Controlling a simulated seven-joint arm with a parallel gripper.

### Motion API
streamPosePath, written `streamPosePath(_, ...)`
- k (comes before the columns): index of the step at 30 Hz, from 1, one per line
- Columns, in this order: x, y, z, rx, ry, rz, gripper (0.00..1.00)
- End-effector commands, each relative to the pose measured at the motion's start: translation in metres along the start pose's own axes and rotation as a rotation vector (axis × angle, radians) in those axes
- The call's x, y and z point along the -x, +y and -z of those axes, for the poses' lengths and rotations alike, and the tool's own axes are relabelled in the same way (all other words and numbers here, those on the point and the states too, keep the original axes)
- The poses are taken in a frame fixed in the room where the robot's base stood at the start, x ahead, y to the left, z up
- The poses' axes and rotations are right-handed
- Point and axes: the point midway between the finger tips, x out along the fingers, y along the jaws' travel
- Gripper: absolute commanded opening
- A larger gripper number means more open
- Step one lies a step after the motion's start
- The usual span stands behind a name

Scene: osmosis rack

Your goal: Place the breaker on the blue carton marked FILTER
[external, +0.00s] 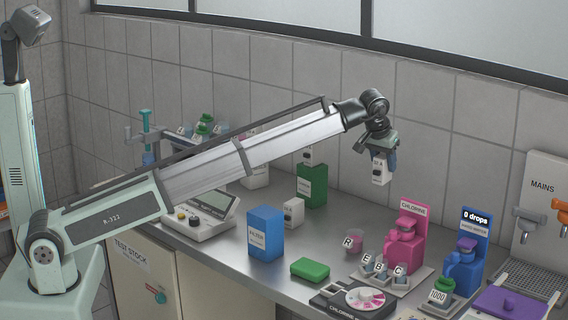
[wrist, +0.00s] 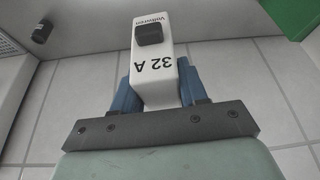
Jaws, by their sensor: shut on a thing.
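My gripper (external: 380,150) is raised above the right half of the bench, near the tiled wall. It is shut on a white breaker (external: 380,172), which hangs upright below it, clear of the bench. In the wrist view the breaker (wrist: 154,62) shows "32 A" and a black switch, between the blue fingers of my gripper (wrist: 158,82). The blue carton (external: 265,234) marked FILTER stands upright on the bench, to the lower left of my gripper. Its top shows no object on it.
A white breaker-like box (external: 293,212) stands just right of the carton, and a green carton (external: 312,185) stands behind. A green block (external: 310,268) lies in front. A pink chlorine bottle (external: 405,250) and small cups stand at right; a white meter (external: 205,212) stands at left.

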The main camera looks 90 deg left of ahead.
Motion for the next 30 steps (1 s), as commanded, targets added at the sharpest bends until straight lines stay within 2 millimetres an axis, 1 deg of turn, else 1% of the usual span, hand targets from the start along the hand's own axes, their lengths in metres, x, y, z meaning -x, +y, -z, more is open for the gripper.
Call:
streamPosePath(1,0.02,-0.012,-0.002,0.005,0.004,-0.001,0.09)
streamPosePath(3,0.043,-0.027,-0.007,0.008,0.004,0.0,0.09)
streamPosePath(5,0.062,-0.04,-0.014,0.01,0.003,0.002,0.09)
streamPosePath(6,0.075,-0.049,-0.019,0.011,0.004,0.002,0.09)
streamPosePath(8,0.093,-0.063,-0.029,0.013,0.004,0.003,0.09)
streamPosePath(9,0.105,-0.074,-0.038,0.015,0.003,0.004,0.09)
streamPosePath(11,0.122,-0.089,-0.052,0.015,0.004,0.003,0.09)
streamPosePath(14,0.145,-0.115,-0.081,0.003,0.003,-0.001,0.09)
streamPosePath(15,0.153,-0.125,-0.094,-0.006,0.002,-0.004,0.09)
streamPosePath(17,0.163,-0.139,-0.113,-0.025,0.003,-0.013,0.09)
streamPosePath(18,0.167,-0.147,-0.127,-0.041,0.002,-0.019,0.09)
streamPosePath(20,0.172,-0.158,-0.146,-0.068,0.002,-0.03,0.09)
streamPosePath(21,0.175,-0.165,-0.159,-0.088,0.001,-0.037,0.09)
streamPosePath(24,0.173,-0.178,-0.188,-0.145,0.0,-0.061,0.09)
streamPosePath(27,0.168,-0.187,-0.213,-0.207,0.0,-0.087,0.09)
streamPosePath(30,0.166,-0.192,-0.229,-0.286,0.001,-0.12,0.09)
